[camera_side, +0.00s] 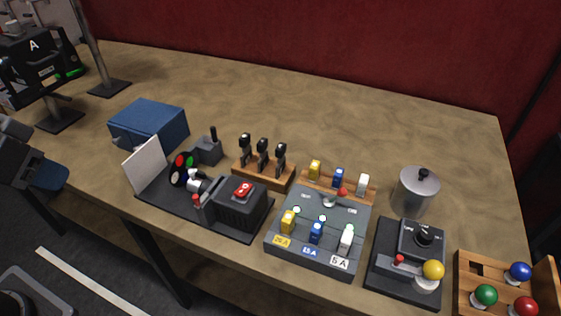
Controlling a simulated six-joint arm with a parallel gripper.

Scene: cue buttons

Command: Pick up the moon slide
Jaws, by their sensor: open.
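A wooden rack (262,172) stands near the middle of the table and holds three upright dark pieces with black tops (262,150), which look like slides. Their pictures are too small to read, so I cannot tell which is the moon slide. In front of the rack is a dark projector-like device (242,207) with a red button, on a black base with a white screen (146,165). My gripper (48,182) is at the left edge, partly cut off, open and well apart from the rack. Nothing shows between its fingers.
A blue box (149,124) stands left of the rack. A grey fuse panel (318,232) with coloured fuses is to the right. Beyond it are a metal canister (415,191), a black lever device (408,262) and a wooden tray (482,302) with coloured balls. The table's back is clear.

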